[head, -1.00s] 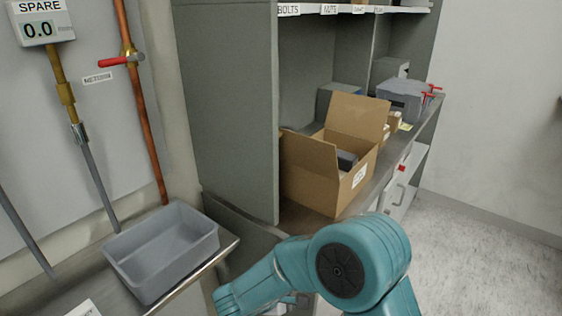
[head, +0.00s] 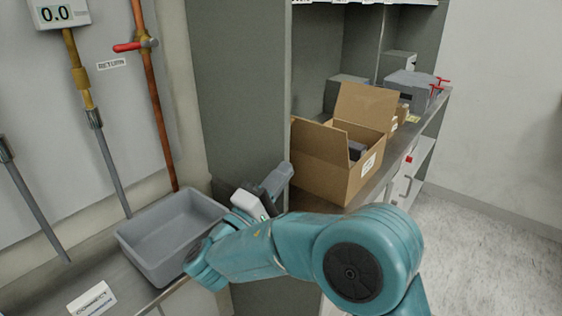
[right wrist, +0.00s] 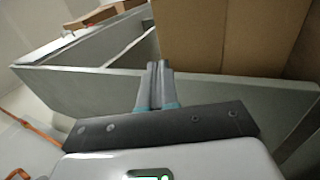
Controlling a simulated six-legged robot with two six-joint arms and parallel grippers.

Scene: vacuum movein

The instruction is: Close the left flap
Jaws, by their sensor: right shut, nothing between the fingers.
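An open cardboard box (head: 325,178) stands on the workbench beside the grey cabinet side panel. Its left flap (head: 319,143) stands up and leans outward; another flap (head: 366,106) stands raised at the back. A dark item (head: 356,150) shows inside. My right gripper (head: 281,177) is shut and empty, to the left of the box and below the left flap, apparently apart from it. In the right wrist view its closed fingertips (right wrist: 160,68) point toward the panel's edge, with brown cardboard (right wrist: 235,35) beyond. My left gripper is out of view.
The grey cabinet panel (head: 238,90) rises close to the gripper, left of the box. A grey tray (head: 165,235) sits at lower left beside a white sign (head: 92,300). Grey equipment (head: 412,88) stands behind the box. Open floor lies at right.

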